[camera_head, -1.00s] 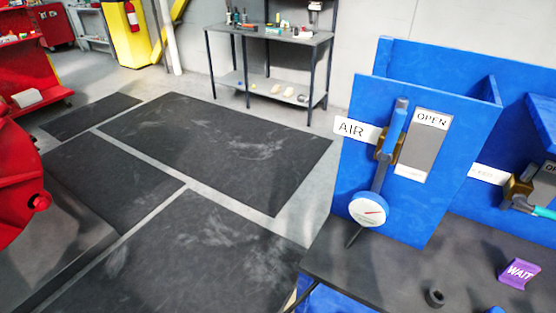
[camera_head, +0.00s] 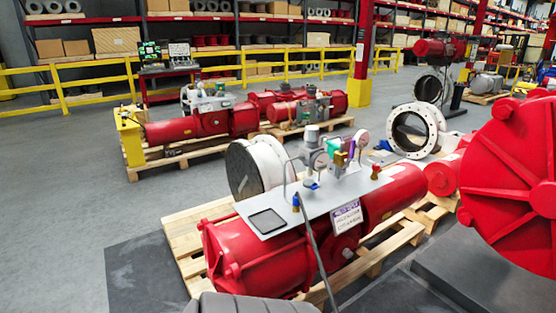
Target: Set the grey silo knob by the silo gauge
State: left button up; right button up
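I see no knob or gauge that I can tell as the silo's in the current head view. A small round gauge face (camera_head: 362,142) shows on the fittings above the nearest red actuator (camera_head: 255,255), but I cannot read it. Neither of my grippers shows.
The nearest actuator, with a grey plate (camera_head: 268,221) and a purple-and-white sign (camera_head: 346,216), lies on a wooden pallet (camera_head: 180,235). A large red flanged part (camera_head: 505,165) fills the right. Another palleted red actuator (camera_head: 172,131) and yellow railings (camera_head: 90,62) stand behind. The left floor is clear.

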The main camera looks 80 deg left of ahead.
aim_at(312, 133)
jog(key=u, duration=2.45)
